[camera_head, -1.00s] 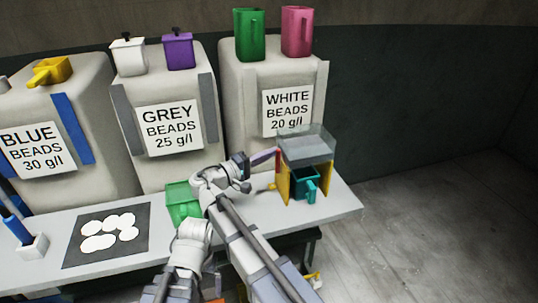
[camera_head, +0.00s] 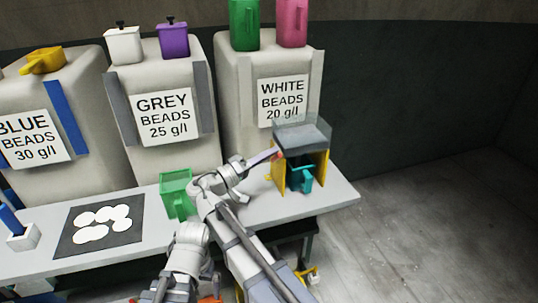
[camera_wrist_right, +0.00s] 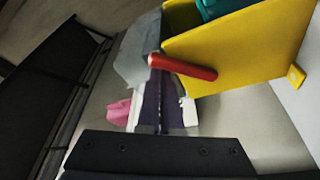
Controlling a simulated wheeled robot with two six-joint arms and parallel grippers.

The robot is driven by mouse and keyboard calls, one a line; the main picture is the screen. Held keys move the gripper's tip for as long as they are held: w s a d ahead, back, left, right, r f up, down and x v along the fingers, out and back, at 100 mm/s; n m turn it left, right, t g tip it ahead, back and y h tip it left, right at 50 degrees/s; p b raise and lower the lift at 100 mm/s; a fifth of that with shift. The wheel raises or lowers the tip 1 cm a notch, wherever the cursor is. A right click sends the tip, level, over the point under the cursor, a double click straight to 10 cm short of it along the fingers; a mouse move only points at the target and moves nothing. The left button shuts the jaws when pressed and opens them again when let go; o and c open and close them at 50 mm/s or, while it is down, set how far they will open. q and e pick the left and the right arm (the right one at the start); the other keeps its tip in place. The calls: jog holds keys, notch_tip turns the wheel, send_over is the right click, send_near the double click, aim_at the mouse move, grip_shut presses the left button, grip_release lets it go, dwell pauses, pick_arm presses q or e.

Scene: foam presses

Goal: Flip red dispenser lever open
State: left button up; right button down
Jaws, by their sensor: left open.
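The dispenser has yellow side walls (camera_head: 322,172) and a grey hopper (camera_head: 302,135) on top. It stands at the right end of the table. Its red lever (camera_wrist_right: 182,66) sticks out along the yellow wall (camera_wrist_right: 245,50) in the right wrist view. The lever is a small red spot (camera_head: 280,154) in the head view. My right gripper (camera_head: 268,157) has its dark fingers together at the lever's end; the wrist view shows the fingertips (camera_wrist_right: 160,75) beside it, contact unclear. My left gripper (camera_head: 160,293) is low at the bottom edge, mostly cut off.
A teal jug (camera_head: 301,178) stands inside the dispenser. A green container (camera_head: 176,192) is on the table left of my right arm. A dark mat with white discs (camera_head: 100,225) lies further left. Large bead containers (camera_head: 240,100) stand behind. Open floor (camera_head: 430,220) lies to the right.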

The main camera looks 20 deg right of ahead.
jog(key=shift+s+f, duration=0.1)
jog(key=shift+f, duration=0.1)
jog(key=shift+r, duration=0.15)
notch_tip(320, 180, up, 10)
jog(key=p, duration=1)
